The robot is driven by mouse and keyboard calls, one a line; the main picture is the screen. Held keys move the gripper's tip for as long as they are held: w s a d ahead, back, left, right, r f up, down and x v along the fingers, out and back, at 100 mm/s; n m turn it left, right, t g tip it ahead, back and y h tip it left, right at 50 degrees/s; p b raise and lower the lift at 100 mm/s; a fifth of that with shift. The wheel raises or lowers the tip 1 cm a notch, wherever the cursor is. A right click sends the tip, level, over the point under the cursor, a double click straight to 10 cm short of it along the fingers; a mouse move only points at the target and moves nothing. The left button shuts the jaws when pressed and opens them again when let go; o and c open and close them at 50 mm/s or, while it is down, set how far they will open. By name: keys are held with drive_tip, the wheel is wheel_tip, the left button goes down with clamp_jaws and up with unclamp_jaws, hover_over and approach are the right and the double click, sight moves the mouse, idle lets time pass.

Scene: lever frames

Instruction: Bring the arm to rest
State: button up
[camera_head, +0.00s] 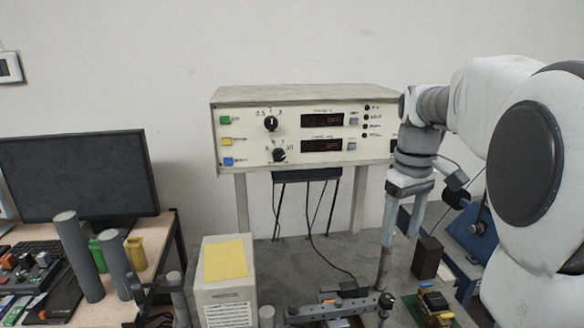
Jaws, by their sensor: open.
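My arm (416,140) comes in from the right edge, with large white links close to the camera and a grey wrist. My gripper (402,236) hangs down in front of the right part of the panel box. Its two pale fingers are apart, so it is open. No held object shows between them.
A panel box (232,165) with knobs and displays stands on legs at the back. Below are a metal bar fixture (335,309), a dark block (427,258) and a box with a yellow sheet (227,295). A monitor (80,178) and grey cylinders (80,258) are left.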

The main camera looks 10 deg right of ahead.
drive_tip(key=s+a+f+m+t, duration=0.1)
drive_tip(key=s+a+t, duration=0.1)
drive_tip(key=s+a, duration=0.4)
drive_tip(key=s+a+f+m+t, duration=0.1)
drive_tip(key=s+a+m+t, duration=0.1)
drive_tip(key=s+a, duration=0.4)
drive_tip(key=s+t, duration=0.1)
drive_tip(key=s, duration=0.4)
drive_tip(key=shift+s+a+f, duration=0.3)
drive_tip(key=shift+s+a, duration=0.05)
drive_tip(key=shift+c, duration=0.2)
